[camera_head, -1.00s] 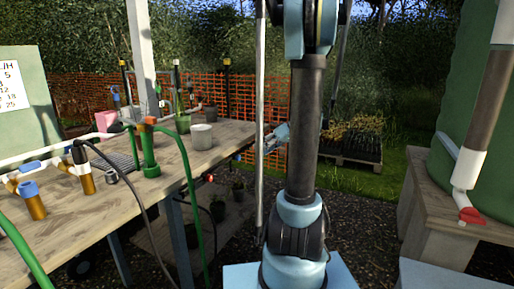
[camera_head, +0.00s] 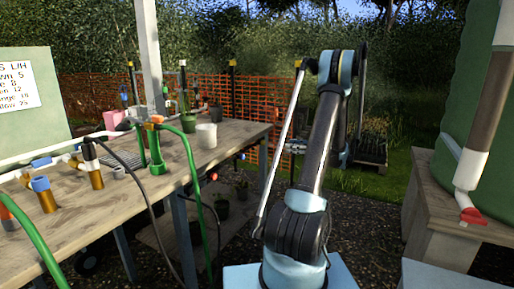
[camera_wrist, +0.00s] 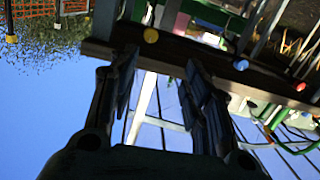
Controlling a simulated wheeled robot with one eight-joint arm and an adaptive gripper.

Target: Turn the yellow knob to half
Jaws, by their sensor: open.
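The yellow knob (camera_wrist: 150,35) is a small round yellow shape under the dark edge of the bench in the wrist view, which looks tilted over. My gripper (camera_wrist: 160,62) is open and empty, its two dark fingers spread below and either side of the knob in that picture, apart from it as far as I can tell. A blue knob (camera_wrist: 241,64) and a red knob (camera_wrist: 300,87) sit further right along the same edge. In the head view the red knob (camera_head: 213,177) shows at the bench's front; I cannot make out the yellow knob there.
The wooden bench (camera_head: 228,134) carries pots, a green standpipe (camera_head: 155,150), pipes and hoses. A green hose (camera_head: 192,170) hangs over its front edge. A green tank on a wooden stand (camera_head: 440,190) is at right. Gravel lies between.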

